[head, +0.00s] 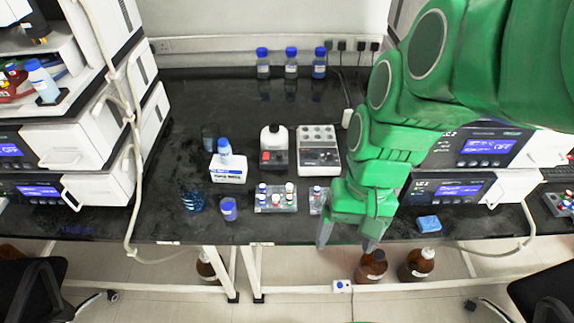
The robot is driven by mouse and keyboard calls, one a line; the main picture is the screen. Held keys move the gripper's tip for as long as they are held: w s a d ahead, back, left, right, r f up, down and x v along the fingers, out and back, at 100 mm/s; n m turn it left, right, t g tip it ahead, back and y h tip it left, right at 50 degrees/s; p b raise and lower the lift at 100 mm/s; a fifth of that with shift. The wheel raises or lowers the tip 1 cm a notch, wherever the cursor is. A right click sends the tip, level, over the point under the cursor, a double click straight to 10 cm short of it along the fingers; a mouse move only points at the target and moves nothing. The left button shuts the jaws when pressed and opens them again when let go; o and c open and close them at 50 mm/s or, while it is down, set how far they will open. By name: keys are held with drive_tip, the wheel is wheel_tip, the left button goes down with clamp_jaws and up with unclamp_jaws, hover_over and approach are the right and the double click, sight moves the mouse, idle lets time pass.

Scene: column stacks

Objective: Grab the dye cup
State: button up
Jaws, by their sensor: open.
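A small blue-violet cup (229,209) stands near the front edge of the black bench, left of centre. A see-through dark blue vessel (192,201) stands just left of it. Either could be the dye cup; I cannot tell which from this view. My green gripper (347,240) points down at the bench's front edge, well to the right of both. Its grey fingers are apart with nothing seen between them.
A rack of small vials (276,197) stands between the cup and my gripper. A blue sponge (428,223) lies right. Instrument stacks flank the bench.

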drive_tip(key=w+a+f+m+g+y, duration=0.25)
drive_tip(key=w+a+f+y, duration=0.2)
drive_tip(key=w+a, duration=0.65)
drive_tip(key=m+t+y, duration=0.1)
drive_tip(key=m+y, duration=0.5)
drive_tip(key=m, duration=0.2)
approach(221, 206)
drive_tip(key=s+a+r, duration=0.1)
drive_tip(key=s+r, duration=0.4)
drive_tip(key=r, duration=0.1)
drive_tip(key=w+f+m, duration=0.1)
drive_tip(key=f, duration=0.1)
drive_tip(key=w+f+m+t+y, duration=0.1)
drive_tip(key=f+m, duration=0.1)
drive_tip(key=f, duration=0.1)
drive_tip(key=w+f+m, duration=0.1)
drive_tip(key=f+m, duration=0.1)
drive_tip(key=f, duration=0.1)
drive_tip(key=shift+w+a+f+t, duration=0.1)
drive_tip(key=shift+w+a+t, duration=0.2)
drive_tip(key=shift+w+t, duration=0.05)
drive_tip(key=shift+x, duration=3.9)
drive_tip(key=c, duration=1.1)
drive_tip(key=shift+o, duration=0.2)
